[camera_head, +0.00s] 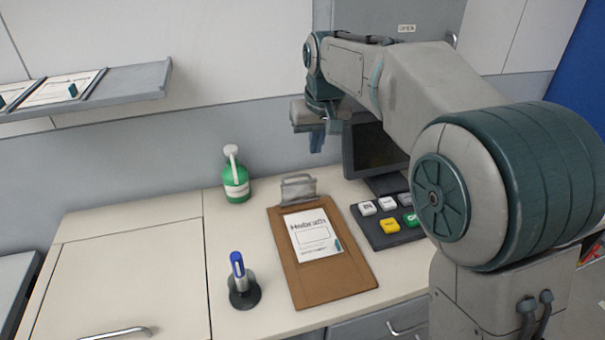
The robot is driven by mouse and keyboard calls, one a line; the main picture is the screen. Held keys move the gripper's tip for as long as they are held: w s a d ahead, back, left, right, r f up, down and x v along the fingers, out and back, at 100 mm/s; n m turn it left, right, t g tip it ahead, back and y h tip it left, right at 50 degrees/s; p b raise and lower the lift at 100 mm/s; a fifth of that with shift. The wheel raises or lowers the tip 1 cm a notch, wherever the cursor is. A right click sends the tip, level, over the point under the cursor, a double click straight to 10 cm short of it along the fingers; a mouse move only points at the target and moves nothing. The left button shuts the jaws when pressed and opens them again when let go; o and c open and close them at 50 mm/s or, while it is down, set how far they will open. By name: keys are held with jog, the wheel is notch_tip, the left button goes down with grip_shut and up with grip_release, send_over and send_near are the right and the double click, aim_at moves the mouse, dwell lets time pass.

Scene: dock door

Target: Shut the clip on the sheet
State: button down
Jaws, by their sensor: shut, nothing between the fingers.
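A brown clipboard (333,284) lies on the counter with a white printed sheet (314,236) on it. A grey metal clip (298,188) stands at the clipboard's far edge, its plate raised at an angle. The sheet's top edge lies just in front of the clip; I cannot tell whether the clip touches it. My gripper (317,142) hangs above and behind the clip, slightly to its right, apart from it. Its fingers point down, shut and empty. The arm reaches in from the right and hides part of the counter there.
A pen in a round black stand (243,290) is left of the clipboard. A green bottle (236,182) stands behind, near the wall. A keypad (380,235) and a dark monitor (368,152) are close on the right. The counter's left part (130,275) is clear.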

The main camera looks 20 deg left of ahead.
aim_at(297, 187)
jog(key=shift+w+a+f, duration=0.1)
jog(key=shift+a+f, duration=0.05)
jog(key=shift+a, duration=0.5)
jog(key=shift+w+a+f, duration=0.1)
jog(key=shift+a+f, duration=0.05)
jog(key=shift+a, duration=0.45)
jog(key=x, duration=1)
jog(key=shift+p, duration=0.4)
jog(key=shift+s+f+b, duration=0.15)
jog(key=shift+b, duration=0.5)
